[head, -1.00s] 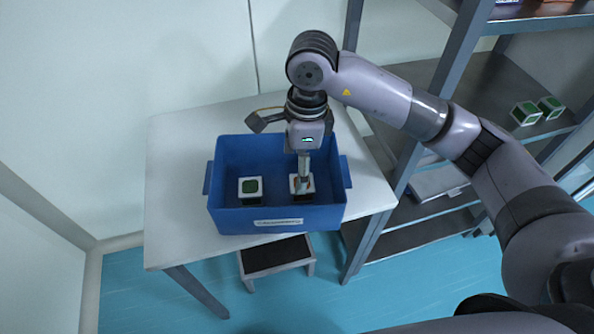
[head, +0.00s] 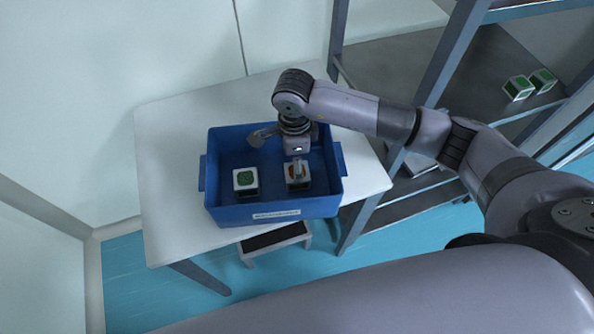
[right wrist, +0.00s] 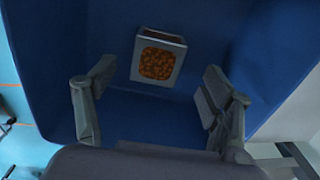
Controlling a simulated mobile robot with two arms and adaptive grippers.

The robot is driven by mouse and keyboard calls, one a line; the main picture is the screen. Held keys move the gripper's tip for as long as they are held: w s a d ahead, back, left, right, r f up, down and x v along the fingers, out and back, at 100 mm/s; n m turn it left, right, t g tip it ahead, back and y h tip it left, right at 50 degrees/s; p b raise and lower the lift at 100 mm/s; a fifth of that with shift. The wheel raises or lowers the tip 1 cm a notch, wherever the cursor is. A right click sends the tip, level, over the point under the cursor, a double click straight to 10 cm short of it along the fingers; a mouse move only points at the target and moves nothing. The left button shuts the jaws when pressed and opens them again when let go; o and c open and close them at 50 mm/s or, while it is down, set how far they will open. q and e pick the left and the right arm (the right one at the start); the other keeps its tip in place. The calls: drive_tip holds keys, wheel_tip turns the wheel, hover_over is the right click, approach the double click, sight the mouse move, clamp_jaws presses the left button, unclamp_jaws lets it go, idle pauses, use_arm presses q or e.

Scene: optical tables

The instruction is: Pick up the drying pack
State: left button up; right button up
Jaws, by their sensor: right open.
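A small white box with an orange patch (head: 304,183), likely the drying pack, stands in the right part of a blue bin (head: 272,213). A similar box with a green patch (head: 246,181) stands to its left. My right gripper (head: 297,168) points down into the bin over the orange-patched box and partly hides it. In the right wrist view the gripper (right wrist: 158,72) is open, its fingers apart on either side of the orange-patched box (right wrist: 158,62), with gaps to both sides. My left gripper is out of view.
The bin stands on a white table (head: 165,160). A metal shelf rack (head: 385,120) is close on the right, with two green-patched boxes (head: 518,88) on it. A step stool (head: 275,240) is below the table edge. The bin walls surround the gripper.

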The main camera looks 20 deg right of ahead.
sight(288, 167)
drive_tip(key=shift+s+f+p, duration=0.1)
drive_tip(key=shift+f+p, duration=0.25)
drive_tip(key=shift+f, duration=0.1)
drive_tip(key=f, duration=0.1)
drive_tip(key=f+p, duration=0.1)
drive_tip(key=f, duration=0.1)
drive_tip(key=f+p, duration=0.1)
drive_tip(key=shift+s+d+f, duration=0.1)
drive_tip(key=shift+d+f, duration=0.1)
drive_tip(key=shift+d, duration=0.05)
drive_tip(key=shift+f, duration=0.2)
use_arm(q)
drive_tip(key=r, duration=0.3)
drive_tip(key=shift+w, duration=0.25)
use_arm(e)
drive_tip(key=shift+c, duration=0.6)
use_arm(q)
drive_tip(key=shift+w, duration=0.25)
use_arm(e)
drive_tip(key=c, duration=1.2)
